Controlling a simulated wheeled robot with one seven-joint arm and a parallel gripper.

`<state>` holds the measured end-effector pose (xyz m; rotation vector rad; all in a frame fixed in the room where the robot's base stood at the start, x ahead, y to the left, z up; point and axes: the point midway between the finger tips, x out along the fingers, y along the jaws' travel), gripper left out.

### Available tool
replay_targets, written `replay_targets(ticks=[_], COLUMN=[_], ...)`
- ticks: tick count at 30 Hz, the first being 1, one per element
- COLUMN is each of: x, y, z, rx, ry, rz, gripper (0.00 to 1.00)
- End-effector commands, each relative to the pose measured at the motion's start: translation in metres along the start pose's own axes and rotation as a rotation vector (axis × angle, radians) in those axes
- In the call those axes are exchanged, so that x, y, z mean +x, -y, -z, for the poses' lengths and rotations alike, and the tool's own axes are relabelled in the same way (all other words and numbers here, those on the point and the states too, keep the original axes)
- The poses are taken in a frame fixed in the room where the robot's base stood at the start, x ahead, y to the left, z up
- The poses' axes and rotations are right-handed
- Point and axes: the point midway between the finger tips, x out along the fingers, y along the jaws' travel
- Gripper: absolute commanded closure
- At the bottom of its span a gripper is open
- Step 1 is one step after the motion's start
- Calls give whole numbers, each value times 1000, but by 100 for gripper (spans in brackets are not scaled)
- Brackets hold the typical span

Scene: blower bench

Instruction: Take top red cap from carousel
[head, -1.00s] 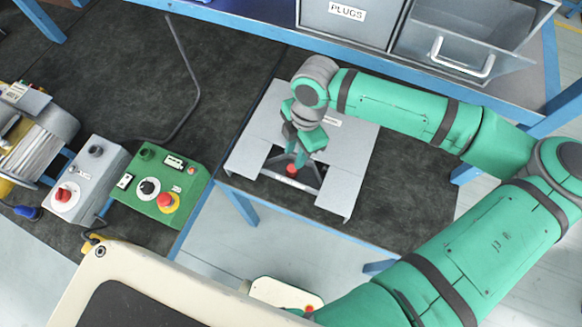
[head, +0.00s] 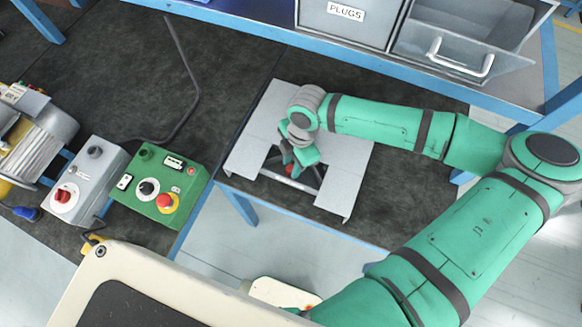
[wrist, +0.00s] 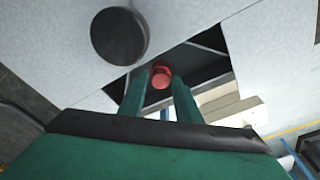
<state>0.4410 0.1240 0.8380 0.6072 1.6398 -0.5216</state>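The red cap (head: 290,169) sits in the dark opening of the grey carousel housing (head: 339,187). In the wrist view the red cap (wrist: 160,76) shows between the two green fingertips. My gripper (head: 298,168) points down over the opening and partly hides the cap in the head view. In the wrist view my gripper (wrist: 160,82) is open, with a finger on each side of the cap and narrow gaps visible. I cannot tell whether the fingertips reach fully down around it. Dark spokes show inside the opening.
A black round knob (wrist: 120,35) stands on the housing close to my gripper. A green control box (head: 158,187) and a grey switch box (head: 90,178) stand to the left. The PLUGS bin (head: 345,22) and an open drawer (head: 461,58) are behind.

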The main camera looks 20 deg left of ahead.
Motion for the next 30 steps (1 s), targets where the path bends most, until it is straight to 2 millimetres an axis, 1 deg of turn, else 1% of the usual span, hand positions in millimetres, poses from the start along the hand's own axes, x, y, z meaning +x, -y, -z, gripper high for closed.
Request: replay_targets(ticks=[1,3,14,19,23,28,30], x=[0,0,-1,-5,-14,-32,-39], y=[0,0,2,1,-2,-3,0], z=[0,0,-2,0,3,9,12], rx=[1,0,5,2,-4,-13,-16], ry=[0,0,0,0,1,1,0], rz=[0,0,0,0,0,1,1], gripper=[81,95,96,96,97,97,97])
